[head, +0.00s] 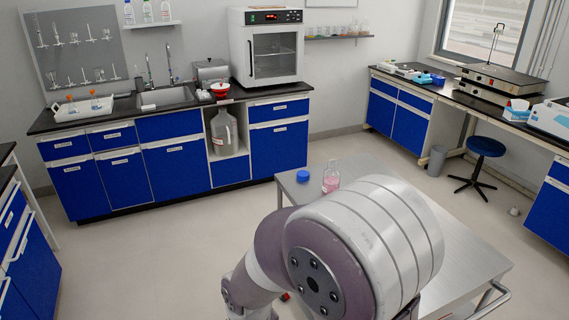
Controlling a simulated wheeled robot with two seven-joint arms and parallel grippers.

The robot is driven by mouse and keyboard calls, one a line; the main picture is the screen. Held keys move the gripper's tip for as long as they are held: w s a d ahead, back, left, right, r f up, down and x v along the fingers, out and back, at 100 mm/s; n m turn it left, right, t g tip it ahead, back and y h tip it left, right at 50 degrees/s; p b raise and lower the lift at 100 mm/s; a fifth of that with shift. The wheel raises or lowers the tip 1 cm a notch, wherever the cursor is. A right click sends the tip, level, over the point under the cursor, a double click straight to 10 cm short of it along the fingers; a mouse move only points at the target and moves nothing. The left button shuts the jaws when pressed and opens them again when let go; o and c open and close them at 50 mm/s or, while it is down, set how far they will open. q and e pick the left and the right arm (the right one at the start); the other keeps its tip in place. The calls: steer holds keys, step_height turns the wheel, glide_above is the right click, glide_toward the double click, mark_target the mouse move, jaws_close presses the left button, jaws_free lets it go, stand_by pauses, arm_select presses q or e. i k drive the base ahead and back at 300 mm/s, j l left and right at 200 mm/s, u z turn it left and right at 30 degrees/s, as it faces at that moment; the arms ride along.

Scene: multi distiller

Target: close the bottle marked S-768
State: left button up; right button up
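A clear glass bottle with pink liquid (331,178) stands upright at the far end of the steel table. Its neck looks open, and its label is too small to read. A blue cap (303,176) lies on the table just left of the bottle, apart from it. One of my arms fills the lower middle of the view and hides much of the table. Neither gripper shows.
The steel table (455,262) has bare room to the right of my arm, with a rail at its near right corner. Blue cabinets with a sink and a white oven (268,50) line the back wall. A blue stool (484,147) stands at the right. Open floor lies left of the table.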

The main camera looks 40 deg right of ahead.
mark_target(332, 175)
steer(key=i+z, duration=0.3)
steer(key=i, duration=0.65)
steer(key=i+j+z, duration=0.1)
steer(key=i+z, duration=0.2)
steer(key=i, duration=0.7)
steer(key=i+l+z, duration=0.1)
steer(key=i+z, duration=0.85)
steer(key=z, duration=0.2)
steer(key=i+j+z, duration=0.35)
steer(key=i+z, duration=0.3)
